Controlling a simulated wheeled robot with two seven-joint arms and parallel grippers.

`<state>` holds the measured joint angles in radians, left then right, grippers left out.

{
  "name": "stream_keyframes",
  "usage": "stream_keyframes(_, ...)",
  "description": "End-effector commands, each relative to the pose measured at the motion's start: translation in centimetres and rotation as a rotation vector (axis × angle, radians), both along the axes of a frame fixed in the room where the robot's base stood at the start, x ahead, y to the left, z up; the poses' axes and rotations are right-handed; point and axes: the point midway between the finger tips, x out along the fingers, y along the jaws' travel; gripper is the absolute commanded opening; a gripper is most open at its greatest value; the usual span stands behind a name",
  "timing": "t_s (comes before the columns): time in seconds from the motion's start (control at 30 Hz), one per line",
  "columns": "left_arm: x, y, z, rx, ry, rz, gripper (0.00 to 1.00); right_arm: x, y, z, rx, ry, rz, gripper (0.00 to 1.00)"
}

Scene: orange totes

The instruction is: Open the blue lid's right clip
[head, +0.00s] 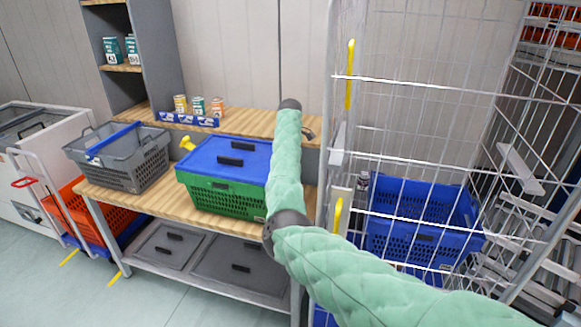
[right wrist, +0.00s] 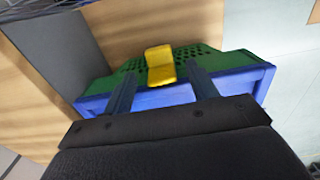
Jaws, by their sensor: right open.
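A green crate (head: 222,196) with a blue lid (head: 228,157) stands on the wooden bench. A yellow clip (head: 187,143) sticks out at the lid's left end. The lid's right end is hidden behind my right arm in the head view. In the right wrist view, a yellow clip (right wrist: 160,65) shows against the green crate wall (right wrist: 215,60) beside the blue lid (right wrist: 94,103). My right gripper (right wrist: 163,77) is open, its two fingers on either side of this clip. Contact cannot be told. My left gripper is out of view.
A grey basket (head: 130,165) stands left of the crate on the bench (head: 165,205). Cans (head: 198,106) stand on the raised shelf behind. A wire cage trolley (head: 345,110) with a blue crate (head: 415,222) is close on the right, by my right arm.

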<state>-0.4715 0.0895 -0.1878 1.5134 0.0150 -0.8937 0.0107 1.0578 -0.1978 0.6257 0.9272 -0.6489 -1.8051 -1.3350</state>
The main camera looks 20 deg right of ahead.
Motion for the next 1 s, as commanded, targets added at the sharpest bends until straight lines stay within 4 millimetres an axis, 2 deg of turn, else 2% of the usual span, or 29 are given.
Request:
stream_keyframes(0.3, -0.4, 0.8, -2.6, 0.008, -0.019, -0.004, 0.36, 0.0, 0.0, -3.7, 0.001, 0.001, -0.001, 0.58)
stream_keyframes(0.47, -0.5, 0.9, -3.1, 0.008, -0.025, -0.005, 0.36, 0.0, 0.0, -4.5, 0.000, 0.000, -0.002, 0.58)
stream_keyframes(0.7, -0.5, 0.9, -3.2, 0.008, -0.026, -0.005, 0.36, 0.0, -0.1, -4.6, -0.001, -0.001, -0.002, 0.58)
stream_keyframes(0.93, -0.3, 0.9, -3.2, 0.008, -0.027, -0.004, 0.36, 0.0, 0.0, -4.5, -0.001, -0.001, -0.002, 0.13)
stream_keyframes(1.0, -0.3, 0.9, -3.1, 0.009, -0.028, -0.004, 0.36, 0.0, 0.0, -4.5, -0.001, -0.001, -0.002, 0.13)
